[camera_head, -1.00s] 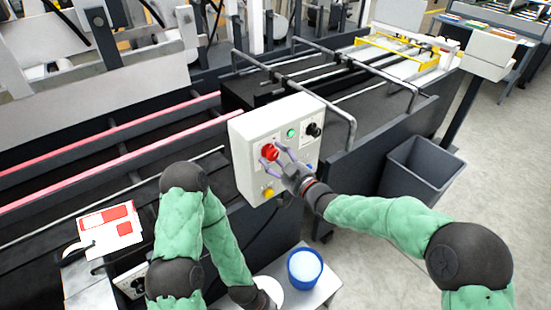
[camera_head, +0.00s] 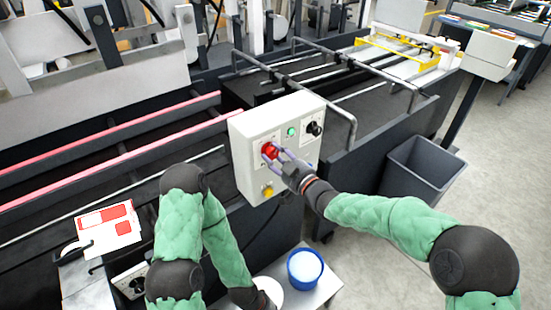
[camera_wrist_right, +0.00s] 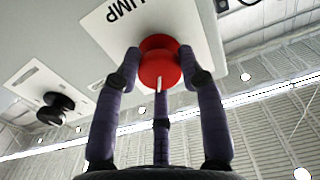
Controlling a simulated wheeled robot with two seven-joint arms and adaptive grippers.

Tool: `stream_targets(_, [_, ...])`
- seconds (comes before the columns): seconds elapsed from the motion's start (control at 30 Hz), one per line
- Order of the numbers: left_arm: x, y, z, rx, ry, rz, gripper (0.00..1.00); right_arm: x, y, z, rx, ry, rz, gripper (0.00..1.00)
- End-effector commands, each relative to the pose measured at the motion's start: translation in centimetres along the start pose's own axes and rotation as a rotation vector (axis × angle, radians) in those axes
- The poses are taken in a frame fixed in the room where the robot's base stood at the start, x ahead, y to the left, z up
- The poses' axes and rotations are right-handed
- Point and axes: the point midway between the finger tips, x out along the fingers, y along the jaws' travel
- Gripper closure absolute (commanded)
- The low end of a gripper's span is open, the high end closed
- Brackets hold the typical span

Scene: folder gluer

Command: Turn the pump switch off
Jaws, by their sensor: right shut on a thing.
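The pump switch is a red rotary knob (camera_head: 269,150) on the white control box (camera_head: 246,174) beside the machine. In the right wrist view the red knob (camera_wrist_right: 159,62) sits on a white plate lettered "UMP" (camera_wrist_right: 125,12), with a white mark on its lower side. My right gripper (camera_head: 278,155) is at the knob, and its purple fingers (camera_wrist_right: 160,80) are shut around it. My left gripper does not show; the left arm ends at the bottom of the head view, by the small table.
The box also carries a green button (camera_head: 292,132), a black knob (camera_head: 314,129) and a yellow button (camera_head: 267,191). A black knob also shows in the wrist view (camera_wrist_right: 55,108). A blue tub (camera_head: 305,268) stands below, and a grey bin (camera_head: 419,172) at right.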

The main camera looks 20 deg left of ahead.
Motion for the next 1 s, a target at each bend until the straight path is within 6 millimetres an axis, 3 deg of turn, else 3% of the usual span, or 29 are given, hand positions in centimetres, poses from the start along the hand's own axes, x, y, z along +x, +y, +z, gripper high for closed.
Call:
stream_targets(0.13, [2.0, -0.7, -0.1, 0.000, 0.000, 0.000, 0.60, -0.1, -0.1, 1.0, -0.097, -0.008, -0.001, 0.93])
stream_targets(1.0, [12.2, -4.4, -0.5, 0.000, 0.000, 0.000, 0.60, 0.0, 0.1, 1.1, -0.892, -0.012, -0.005, 0.93])
